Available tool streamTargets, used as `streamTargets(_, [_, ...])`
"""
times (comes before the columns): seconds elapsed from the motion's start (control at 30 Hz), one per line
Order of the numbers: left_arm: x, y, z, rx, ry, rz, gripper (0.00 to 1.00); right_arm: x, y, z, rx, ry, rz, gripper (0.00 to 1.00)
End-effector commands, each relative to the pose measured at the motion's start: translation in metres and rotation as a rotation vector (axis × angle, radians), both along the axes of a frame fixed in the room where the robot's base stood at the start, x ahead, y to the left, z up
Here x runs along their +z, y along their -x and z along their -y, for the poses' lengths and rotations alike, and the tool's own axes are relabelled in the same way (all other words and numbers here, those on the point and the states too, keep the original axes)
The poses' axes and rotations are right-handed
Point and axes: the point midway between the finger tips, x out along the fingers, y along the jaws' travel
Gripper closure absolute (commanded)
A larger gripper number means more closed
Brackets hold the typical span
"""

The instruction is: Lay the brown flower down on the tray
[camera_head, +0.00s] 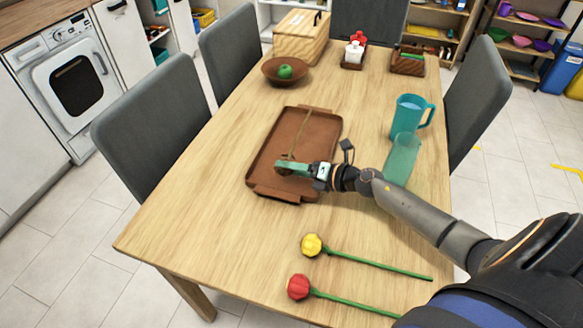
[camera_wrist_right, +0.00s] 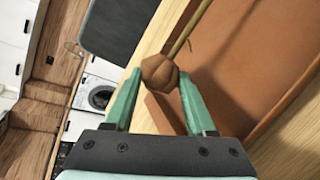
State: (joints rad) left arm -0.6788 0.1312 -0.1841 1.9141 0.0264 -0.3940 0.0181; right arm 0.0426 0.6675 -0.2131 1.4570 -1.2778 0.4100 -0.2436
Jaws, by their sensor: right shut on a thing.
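The brown tray (camera_head: 322,150) lies on the wooden table, with a raised rim and end handles. My right gripper (camera_head: 284,168) is over the tray's near part, its green fingers shut on the brown flower. In the right wrist view the flower's round brown head (camera_wrist_right: 160,73) sits between the fingertips (camera_wrist_right: 158,84). Its thin stem (camera_head: 300,135) runs from the gripper toward the tray's far end. Whether the stem touches the tray I cannot tell. My left gripper is not in view.
A yellow flower (camera_head: 312,245) and a red flower (camera_head: 299,287) lie on the near table. A teal pitcher (camera_head: 408,116) and a translucent green cup (camera_head: 402,157) are to the right, close to my arm. A bowl (camera_head: 287,71) with a green fruit stands behind the tray.

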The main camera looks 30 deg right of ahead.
Motion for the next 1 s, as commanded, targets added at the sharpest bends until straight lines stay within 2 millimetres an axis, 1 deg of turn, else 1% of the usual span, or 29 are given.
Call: streamTargets(1.0, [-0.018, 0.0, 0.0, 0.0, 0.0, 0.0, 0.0, -0.021, 0.0, 0.0, -0.001, 0.0, 0.001, 1.0])
